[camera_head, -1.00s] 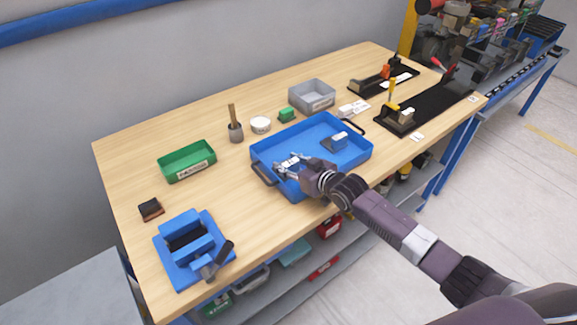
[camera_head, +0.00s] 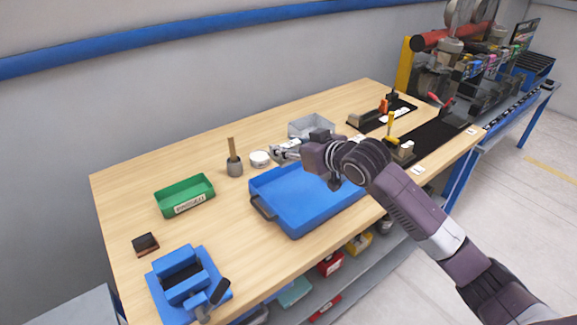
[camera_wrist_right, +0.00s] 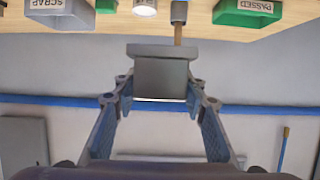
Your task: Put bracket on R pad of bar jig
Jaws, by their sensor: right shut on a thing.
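My right gripper (camera_head: 280,153) is raised above the blue tray and shut on a grey bracket (camera_wrist_right: 161,72). In the right wrist view the bracket sits between the two fingertips, its flat grey face toward the camera. In the head view it is small and partly hidden by the fingers. A long black jig (camera_head: 436,136), apparently the bar jig, lies at the table's right end, with a yellow-handled and a red-handled clamp. A pale block (camera_head: 406,148) is near its close end; my arm covers part of that end. Which pad is R cannot be read. My left gripper is not in view.
The blue tray (camera_head: 290,217) is below my right arm. A second black jig (camera_head: 367,120) with an orange handle lies behind. A grey bin (camera_head: 298,131), white tub (camera_head: 260,158), brush pot (camera_head: 235,166), green bin (camera_head: 170,199) and blue vise (camera_head: 180,262) stand around.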

